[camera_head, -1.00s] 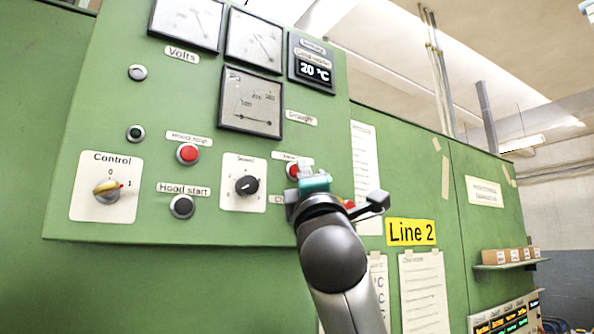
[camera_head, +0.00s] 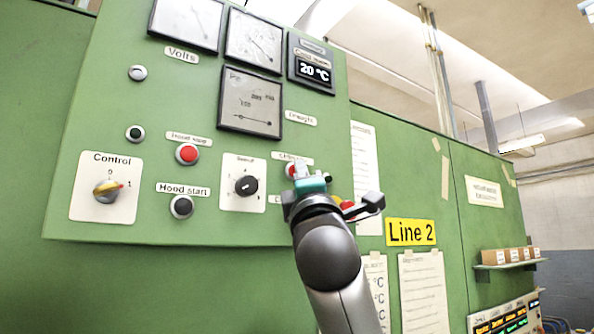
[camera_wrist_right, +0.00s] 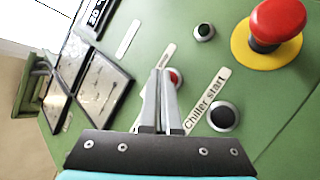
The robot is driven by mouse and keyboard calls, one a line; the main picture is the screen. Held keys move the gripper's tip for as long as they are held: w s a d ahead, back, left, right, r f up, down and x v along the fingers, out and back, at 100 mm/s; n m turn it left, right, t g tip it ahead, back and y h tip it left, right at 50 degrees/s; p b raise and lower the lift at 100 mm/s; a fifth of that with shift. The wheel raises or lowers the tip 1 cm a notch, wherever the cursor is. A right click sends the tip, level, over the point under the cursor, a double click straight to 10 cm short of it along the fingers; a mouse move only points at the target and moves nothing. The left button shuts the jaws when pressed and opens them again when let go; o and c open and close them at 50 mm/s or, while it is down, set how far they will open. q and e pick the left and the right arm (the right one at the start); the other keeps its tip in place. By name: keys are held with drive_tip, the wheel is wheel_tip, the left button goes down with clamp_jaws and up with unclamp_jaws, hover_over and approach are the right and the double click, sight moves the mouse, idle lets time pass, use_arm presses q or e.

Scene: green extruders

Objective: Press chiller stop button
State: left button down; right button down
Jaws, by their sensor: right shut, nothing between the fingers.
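The red chiller stop button (camera_head: 290,171) is on the green panel, partly covered by my right gripper (camera_head: 300,169). In the right wrist view the red button (camera_wrist_right: 176,79) shows just beside the fingertips. My right gripper (camera_wrist_right: 161,73) is shut and empty, its fingers together and pointing at the panel. I cannot tell whether the tips touch the button. The label above the button is partly hidden by the fingers in the wrist view. My left gripper is not in view.
The black chiller start button (camera_wrist_right: 223,117) is close beside the fingers. A large red mushroom button on a yellow base (camera_wrist_right: 277,25) sticks out nearby. A dial (camera_head: 246,186), the red hood stop button (camera_head: 187,153) and the hood start button (camera_head: 181,206) are to the left.

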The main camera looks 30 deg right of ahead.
drive_tip(key=shift+s+y, duration=0.1)
drive_tip(key=shift+y, duration=0.2)
drive_tip(key=shift+s, duration=0.65)
drive_tip(key=s+b, duration=0.1)
drive_tip(key=s, duration=0.4)
drive_tip(key=shift+d, duration=0.2)
drive_tip(key=shift+w+f, duration=0.1)
idle(0.5)
